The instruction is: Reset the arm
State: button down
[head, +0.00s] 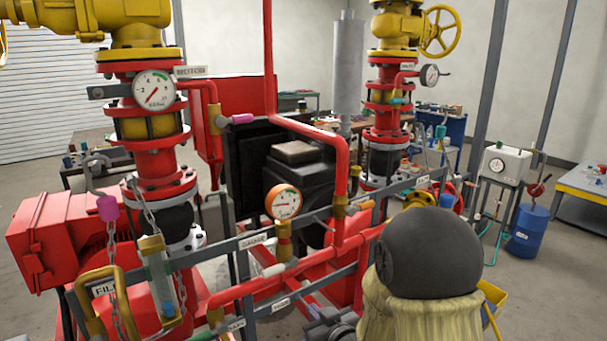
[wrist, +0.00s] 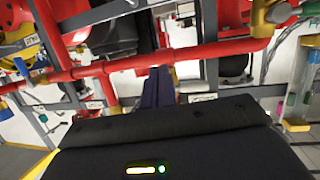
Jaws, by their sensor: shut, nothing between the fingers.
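My gripper (wrist: 158,88) shows in the wrist view as two dark fingers pressed together, with nothing between them. Its fingertips point toward the red pipe (wrist: 190,57) of the pump skid; I cannot tell whether they touch it. The dark gripper body fills the bottom of that view. In the head view my arm's dark rounded joint and pale cover stand at the lower right, in front of the skid, and hide part of it.
The skid has red pipes (head: 262,288), grey label rails (head: 240,243), a small gauge (head: 284,203) and a brass-coloured handle (head: 98,290) close by. A blue drum (head: 528,230) stands at the right. Bare floor (head: 545,290) lies at the lower right.

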jog(key=s+d+f+m+g+h, duration=0.3)
jog(key=s+d+g+h, duration=0.3)
jog(key=d, duration=0.4)
jog(key=s+d+m+g, duration=0.2)
jog(key=s+g, duration=0.2)
jog(key=s, duration=0.8)
jog(key=shift+s+d+r+m+g, duration=0.2)
jog(key=shift+d+m+g, duration=0.1)
jog(key=shift+d+g, duration=0.1)
